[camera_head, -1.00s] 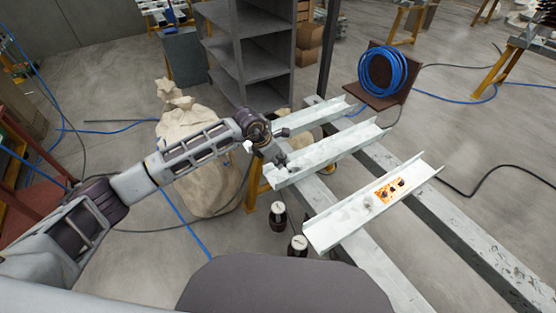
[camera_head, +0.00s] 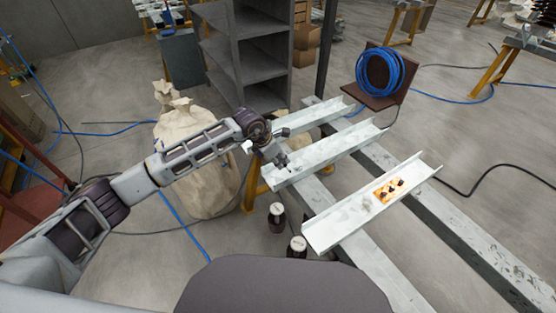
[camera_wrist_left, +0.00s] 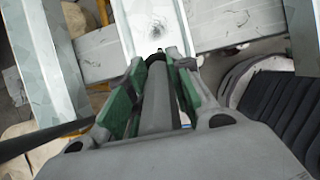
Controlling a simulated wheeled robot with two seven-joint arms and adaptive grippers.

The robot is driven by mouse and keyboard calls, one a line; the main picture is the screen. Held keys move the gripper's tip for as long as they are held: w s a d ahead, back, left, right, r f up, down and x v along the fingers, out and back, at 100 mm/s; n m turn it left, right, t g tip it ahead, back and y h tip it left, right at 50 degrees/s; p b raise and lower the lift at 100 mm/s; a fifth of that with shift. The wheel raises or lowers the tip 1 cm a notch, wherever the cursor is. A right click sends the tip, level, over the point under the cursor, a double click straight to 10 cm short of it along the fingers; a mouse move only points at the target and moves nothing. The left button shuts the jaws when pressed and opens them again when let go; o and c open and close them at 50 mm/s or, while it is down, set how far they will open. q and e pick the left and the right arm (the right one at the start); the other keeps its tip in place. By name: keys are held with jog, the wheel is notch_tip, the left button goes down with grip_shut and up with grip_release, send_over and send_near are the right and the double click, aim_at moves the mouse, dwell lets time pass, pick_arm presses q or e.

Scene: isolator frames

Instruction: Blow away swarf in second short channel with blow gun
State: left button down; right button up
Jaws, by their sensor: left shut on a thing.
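Three pale metal channels lie across beams: a back one (camera_head: 318,118), a middle one (camera_head: 340,148) and a front one (camera_head: 340,222). My left gripper (camera_head: 283,161) is over the near left end of the middle channel. In the left wrist view it (camera_wrist_left: 157,95) is shut on the grey blow gun (camera_wrist_left: 157,100), green finger pads on either side. The gun's dark tip points at a channel (camera_wrist_left: 136,12) ahead, where a small dark patch of swarf (camera_wrist_left: 156,31) lies. In the head view the arm and gripper hide most of the gun. My right gripper is out of view.
An orange piece with dark bits (camera_head: 388,191) lies in the front channel. Two dark jars (camera_head: 277,216) stand below the channels. A blue hose coil (camera_head: 380,71) hangs behind. A pale sack (camera_head: 200,150) and grey shelves (camera_head: 245,50) stand beyond my left arm.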

pick_arm(q)
jog(key=shift+w+d+f+b, duration=0.1)
jog(key=shift+w+d+b, duration=0.6)
jog(key=shift+d, duration=0.3)
dwell(1.0)
jog(key=shift+w+d, duration=0.25)
dwell(0.9)
jog(key=shift+w+d+f+b, duration=0.1)
jog(key=shift+w+d+b, duration=0.15)
jog(key=shift+b, duration=0.4)
jog(key=shift+w+b, duration=0.15)
jog(key=shift+b, duration=0.2)
dwell(0.6)
jog(key=shift+d, duration=0.1)
